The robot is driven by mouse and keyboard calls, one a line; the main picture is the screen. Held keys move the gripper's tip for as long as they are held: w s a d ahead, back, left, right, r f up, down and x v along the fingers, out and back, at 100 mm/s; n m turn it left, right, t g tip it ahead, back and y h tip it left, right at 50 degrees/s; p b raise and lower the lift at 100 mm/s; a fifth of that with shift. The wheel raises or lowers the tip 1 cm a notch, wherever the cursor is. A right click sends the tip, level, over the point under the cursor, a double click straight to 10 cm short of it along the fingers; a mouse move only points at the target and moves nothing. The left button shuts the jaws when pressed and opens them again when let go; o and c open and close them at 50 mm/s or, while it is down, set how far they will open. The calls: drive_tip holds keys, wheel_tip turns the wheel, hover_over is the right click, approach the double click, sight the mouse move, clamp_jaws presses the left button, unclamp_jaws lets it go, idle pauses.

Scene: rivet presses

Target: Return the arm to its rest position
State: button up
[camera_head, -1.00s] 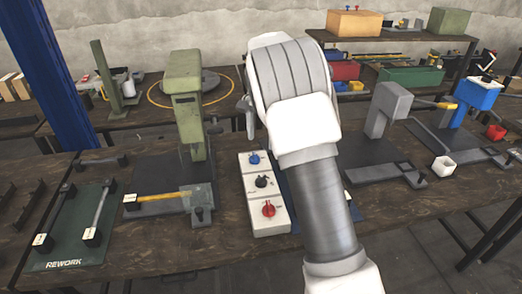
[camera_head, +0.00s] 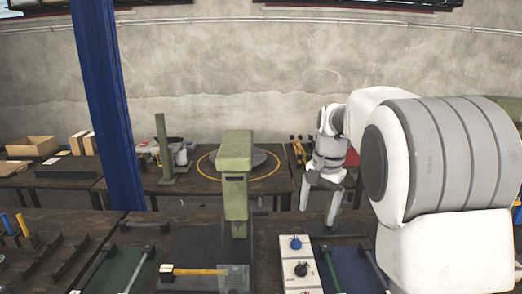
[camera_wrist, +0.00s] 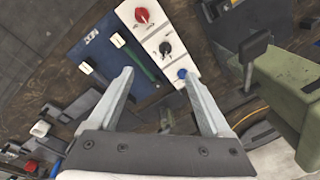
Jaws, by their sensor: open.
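My arm is raised and bent on the right of the head view, its large white and grey joint close to the camera. My gripper (camera_head: 318,206) hangs from it, pointing down above the workbench (camera_head: 262,232), beyond the white control box (camera_head: 297,268). The gripper is open with nothing between its fingers. In the wrist view my gripper (camera_wrist: 160,76) also shows two spread fingers, with the control box (camera_wrist: 150,30) and its red, black and blue knobs below. The blue mat (camera_wrist: 98,47) lies beside the box. My arm hides much of the bench's right side.
A green press (camera_head: 236,180) stands left of my gripper, with a yellow-handled tool (camera_head: 195,271) at its base. A blue post (camera_head: 108,110) rises farther left. A round plate (camera_head: 250,160) lies on the back table.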

drive_tip(key=s+r+n+t, duration=0.1)
drive_tip(key=s+n, duration=0.3)
drive_tip(key=s, duration=1)
drive_tip(key=s+r+n+t, duration=0.1)
drive_tip(key=s+n+t, duration=0.2)
drive_tip(key=s, duration=1.1)
drive_tip(key=shift+s+a+r+n+h, duration=0.3)
drive_tip(key=shift+a+n, duration=0.1)
drive_tip(key=shift+n, duration=0.1)
drive_tip(key=shift+w, duration=0.1)
